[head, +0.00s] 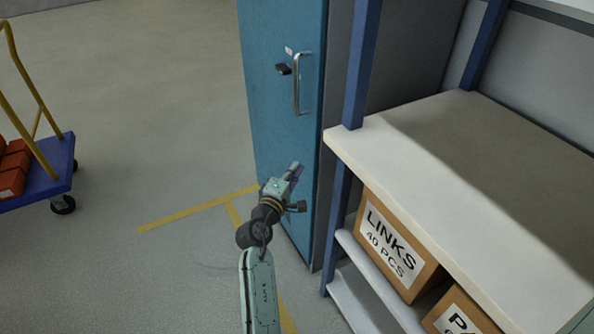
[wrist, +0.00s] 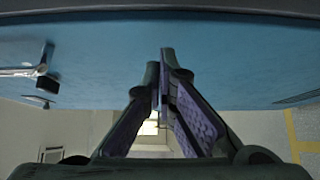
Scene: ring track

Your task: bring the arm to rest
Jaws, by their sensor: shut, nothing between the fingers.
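My arm reaches up from the bottom of the head view, and my gripper (head: 296,168) is at its end, in front of the lower part of a blue cabinet door (head: 285,130). In the wrist view my gripper (wrist: 162,90) has its fingertips together with nothing between them. The blue door (wrist: 210,60) fills the upper part of the wrist view, close by the fingers. I cannot tell whether the fingertips touch it. The door's handle (head: 298,85) is above my gripper and apart from it. The handle (wrist: 25,72) also shows at the left of the wrist view.
A shelf unit (head: 440,180) stands close on the right, with a box marked LINKS (head: 395,245) below its top board. A blue cart (head: 60,175) with red boxes is at far left. The floor between has a yellow line (head: 195,210) and is clear.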

